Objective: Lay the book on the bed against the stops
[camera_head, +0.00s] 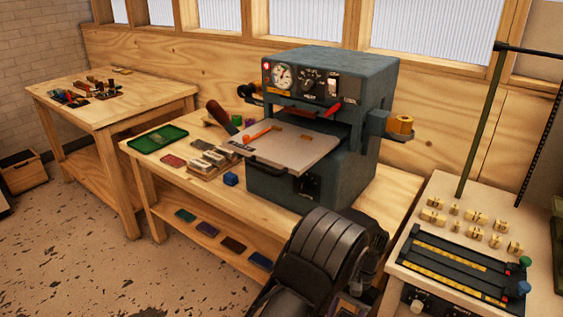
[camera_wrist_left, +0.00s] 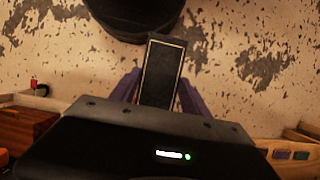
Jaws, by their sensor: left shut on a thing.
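In the left wrist view my left gripper (camera_wrist_left: 158,98) is shut on a dark book (camera_wrist_left: 161,72) with a thin pale edge, seen end-on between the purple fingers. Speckled floor lies behind it. In the head view the bed (camera_head: 300,150) is a pale flat plate sticking out from the front of a grey-blue press (camera_head: 330,85). Small brass-coloured pieces, perhaps the stops (camera_head: 305,138), sit toward its back, and an orange bar lies at its left. No book shows on the bed.
Several books (camera_head: 207,229) lie on the shelf under the press bench. My black arm covers the bench's front right. Another worktable (camera_head: 420,200) stands at right.

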